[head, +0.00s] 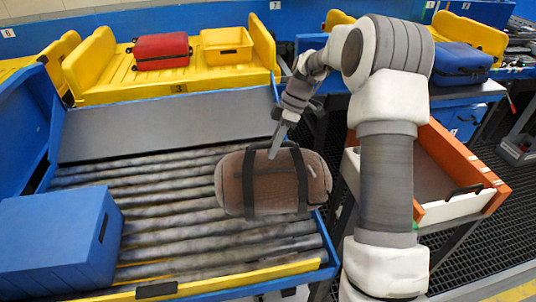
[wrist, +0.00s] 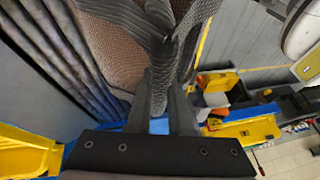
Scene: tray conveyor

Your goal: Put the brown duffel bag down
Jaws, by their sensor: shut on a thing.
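The brown duffel bag (head: 310,185) has dark straps and a dark handle. In the head view it is at the right side of the grey roller bed (head: 165,210); whether it touches the rollers I cannot tell. My gripper (head: 277,145) is shut on the bag's handle at its top. In the wrist view my gripper (wrist: 160,100) has its fingers closed on dark strap material, and the brown mesh side of the bag (wrist: 108,45) fills the upper middle. The exact grip is partly hidden by the fingers and strap.
A blue box (head: 55,240) stands on the rollers at left. Yellow trays behind hold a red suitcase (head: 162,50) and a yellow bin (head: 226,46). An orange and white open container (head: 460,205) stands right of my arm. Bare rollers lie between box and bag.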

